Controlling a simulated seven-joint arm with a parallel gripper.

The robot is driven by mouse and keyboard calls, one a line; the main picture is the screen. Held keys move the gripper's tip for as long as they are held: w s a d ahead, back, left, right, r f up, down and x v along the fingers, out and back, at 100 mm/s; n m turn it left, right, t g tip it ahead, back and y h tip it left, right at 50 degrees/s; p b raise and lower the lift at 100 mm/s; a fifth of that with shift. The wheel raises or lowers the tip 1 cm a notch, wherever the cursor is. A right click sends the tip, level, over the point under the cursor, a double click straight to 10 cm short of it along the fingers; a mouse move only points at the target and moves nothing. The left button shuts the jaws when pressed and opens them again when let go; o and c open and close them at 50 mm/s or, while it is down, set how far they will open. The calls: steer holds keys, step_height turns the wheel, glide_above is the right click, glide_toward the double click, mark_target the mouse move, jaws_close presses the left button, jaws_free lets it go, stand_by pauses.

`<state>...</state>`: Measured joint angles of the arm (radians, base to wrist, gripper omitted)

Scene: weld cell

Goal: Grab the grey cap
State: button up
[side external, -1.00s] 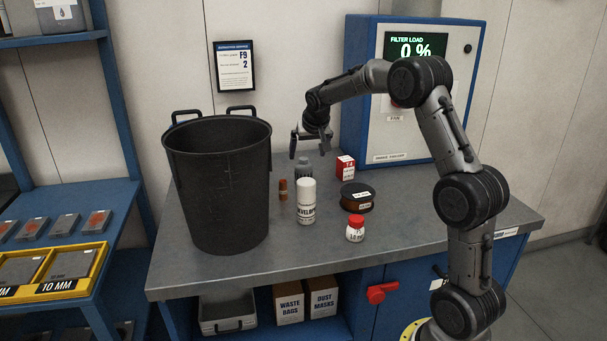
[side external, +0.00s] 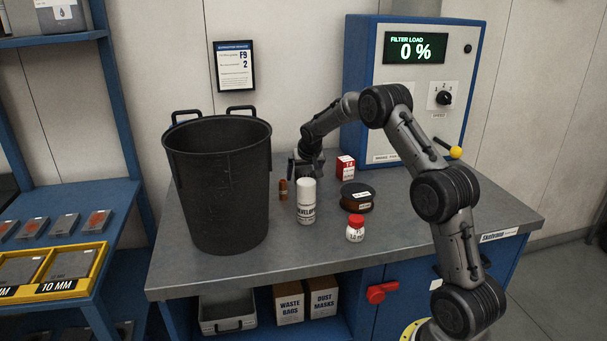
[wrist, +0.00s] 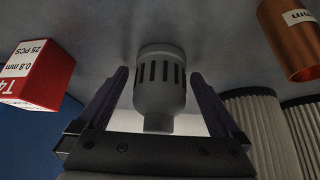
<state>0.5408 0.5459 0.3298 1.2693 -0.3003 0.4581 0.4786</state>
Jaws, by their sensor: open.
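The grey cap (wrist: 160,85), a slotted grey cylinder with a narrower neck, stands on the bench top. In the wrist view it sits between the two fingers of my open gripper (wrist: 160,78), one finger on each side. A gap shows on both sides near the fingertips, so the fingers look apart from it. In the side view my gripper (side external: 305,165) is low over the back of the bench, behind the white can (side external: 306,202). The cap is mostly hidden there by my gripper.
A red and white box (side external: 345,167) stands right of my gripper, a copper cylinder (side external: 282,189) left. A dark spool (side external: 357,198) and red-lidded jar (side external: 355,230) stand nearer the front. A large black bin (side external: 215,190) stands left. White pleated cylinders (wrist: 250,120) show in the wrist view.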

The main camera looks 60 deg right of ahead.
steer(key=c, duration=1.3)
steer(key=shift+c, duration=0.6)
steer(key=shift+r, duration=0.1)
